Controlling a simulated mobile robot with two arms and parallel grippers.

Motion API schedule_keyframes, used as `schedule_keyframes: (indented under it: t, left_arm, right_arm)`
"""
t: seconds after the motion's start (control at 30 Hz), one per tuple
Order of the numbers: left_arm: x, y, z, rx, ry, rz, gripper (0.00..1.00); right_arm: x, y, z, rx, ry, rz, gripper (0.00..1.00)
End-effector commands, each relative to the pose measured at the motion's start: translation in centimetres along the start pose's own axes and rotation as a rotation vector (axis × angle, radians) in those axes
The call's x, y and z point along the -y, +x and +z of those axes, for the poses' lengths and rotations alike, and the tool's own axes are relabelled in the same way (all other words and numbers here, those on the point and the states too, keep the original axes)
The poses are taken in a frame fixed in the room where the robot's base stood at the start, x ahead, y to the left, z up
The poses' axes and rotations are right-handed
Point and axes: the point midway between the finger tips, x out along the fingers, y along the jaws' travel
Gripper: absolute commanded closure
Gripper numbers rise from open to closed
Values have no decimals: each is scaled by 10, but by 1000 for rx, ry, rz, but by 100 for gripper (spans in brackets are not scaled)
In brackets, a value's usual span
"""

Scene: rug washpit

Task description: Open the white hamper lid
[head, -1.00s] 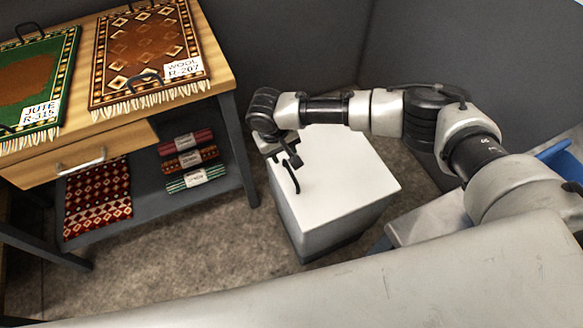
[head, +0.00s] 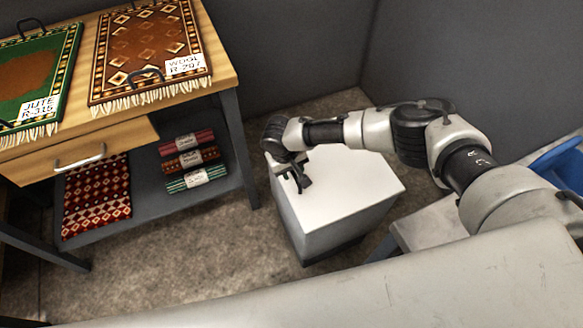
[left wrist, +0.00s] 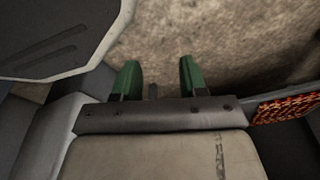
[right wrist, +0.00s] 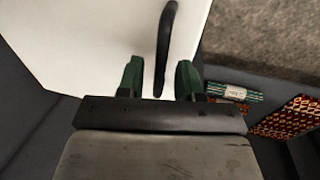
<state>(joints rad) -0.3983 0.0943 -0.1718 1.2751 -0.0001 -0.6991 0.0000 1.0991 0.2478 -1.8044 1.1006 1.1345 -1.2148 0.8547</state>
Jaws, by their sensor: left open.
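The white hamper (head: 350,225) stands on the floor with its flat lid (head: 350,185) closed. The lid also fills the upper left of the right wrist view (right wrist: 80,45). My right gripper (head: 302,184) is low over the lid's left side and covers the dark handle in the head view. In the right wrist view the curved black handle (right wrist: 166,45) reaches down between the fingertips of the right gripper (right wrist: 160,78). Those fingers are apart, with gaps beside the handle. My left gripper (left wrist: 160,78) is open and empty above the floor, outside the head view.
A wooden table (head: 215,75) with a green rug (head: 40,75) and a brown rug (head: 150,50) stands at the left. Its lower shelf (head: 145,205) holds rolled rugs and a red folded rug. Grey walls stand behind the hamper. A blue object (head: 562,165) is at the right.

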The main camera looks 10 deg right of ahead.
Motion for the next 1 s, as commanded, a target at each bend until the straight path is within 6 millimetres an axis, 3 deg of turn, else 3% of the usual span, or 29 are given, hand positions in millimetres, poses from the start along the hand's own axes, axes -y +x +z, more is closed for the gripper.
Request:
schedule_keyframes:
  t: [0.03, 0.2, 0.23, 0.67, 0.87, 1.0]
  left_arm:
    - [0, 0, 0, 0, 0, 0, 57]
    - [0, 0, 0, 0, 1, 0, 57]
    - [0, 0, 0, 0, 1, 0, 57]
    - [0, 0, 3, -2, 1, 0, 57]
    - [-2, 15, 33, 24, 4, 3, 57]
    - [-2, 24, 64, 44, 8, 4, 57]
  right_arm:
    - [0, 0, 0, 0, 0, 0, 73]
    - [0, 0, 0, 0, 0, 0, 99]
    - [0, 0, 0, 0, 0, 0, 100]
    - [-1, -3, 0, 1, 1, -6, 100]
    - [-4, -11, 0, 2, 2, -30, 100]
    - [-9, -19, 1, 3, 3, -56, 100]
